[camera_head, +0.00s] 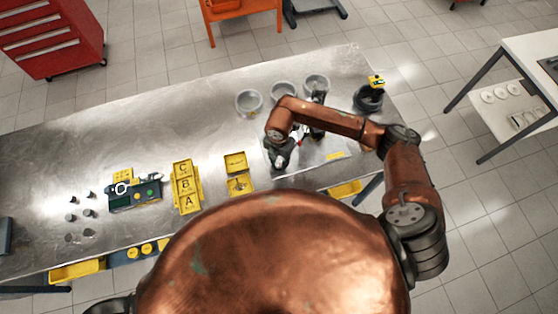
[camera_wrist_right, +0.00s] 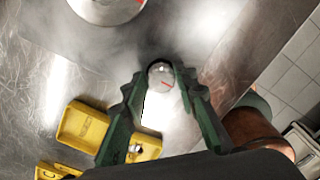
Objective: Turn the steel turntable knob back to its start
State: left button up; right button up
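The steel turntable knob (camera_wrist_right: 161,77) is a small round bright piece with a thin red mark on its top, in the upper middle of the right wrist view. My right gripper (camera_wrist_right: 162,73) has its two green fingers on opposite sides of the knob, and the fingertips look closed against it. In the head view my right gripper (camera_head: 279,161) points down at the steel table, right of the yellow trays. There the gripper and arm mostly hide the knob. My left gripper is not in view.
Round grey bowls (camera_head: 249,102) stand behind the right gripper. A dark pot (camera_head: 368,98) stands at the table's right end. Yellow trays (camera_head: 235,162) and lettered A, B, C bins (camera_head: 186,186) lie to the left. The table (camera_head: 150,135) behind the bins is clear.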

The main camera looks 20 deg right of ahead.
aim_at(279, 163)
jog(key=o, duration=0.3)
jog(key=shift+o, duration=0.2)
jog(key=shift+r, duration=0.1)
notch_tip(279, 163, up, 12)
dwell(0.8)
